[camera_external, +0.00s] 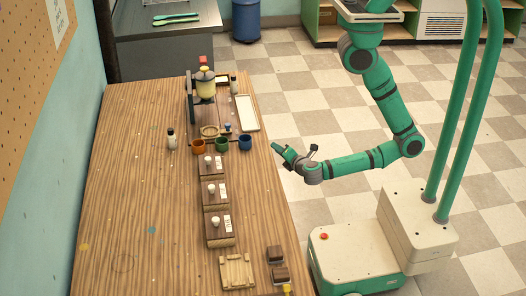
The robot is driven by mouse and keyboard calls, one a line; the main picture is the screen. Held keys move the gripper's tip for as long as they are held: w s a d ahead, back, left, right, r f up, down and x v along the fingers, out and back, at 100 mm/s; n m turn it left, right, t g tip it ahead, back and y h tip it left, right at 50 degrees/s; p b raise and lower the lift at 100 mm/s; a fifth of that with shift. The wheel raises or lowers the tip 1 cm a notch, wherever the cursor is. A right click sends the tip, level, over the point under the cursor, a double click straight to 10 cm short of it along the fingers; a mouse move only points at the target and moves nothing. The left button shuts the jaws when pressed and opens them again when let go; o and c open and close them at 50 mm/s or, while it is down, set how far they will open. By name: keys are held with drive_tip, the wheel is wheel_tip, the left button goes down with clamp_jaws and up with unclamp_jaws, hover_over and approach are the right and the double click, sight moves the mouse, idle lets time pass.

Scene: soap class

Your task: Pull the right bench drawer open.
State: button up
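The wooden bench (140,200) runs lengthwise along the left wall, with its long right edge facing my base. The bench is seen from above, and no drawer front or handle can be made out under that edge. My gripper (279,150) is at the end of my green arm, just right of the bench's right edge, near the level of the cups. It points left toward the bench.
Three wooden blocks with white knobs and labels (217,230) stand in a row on the bench. The checkered floor (290,105) beyond my arm is clear.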

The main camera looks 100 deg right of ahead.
drive_tip(key=x, duration=1.1)
drive_tip(key=shift+r, duration=0.25)
clamp_jaws()
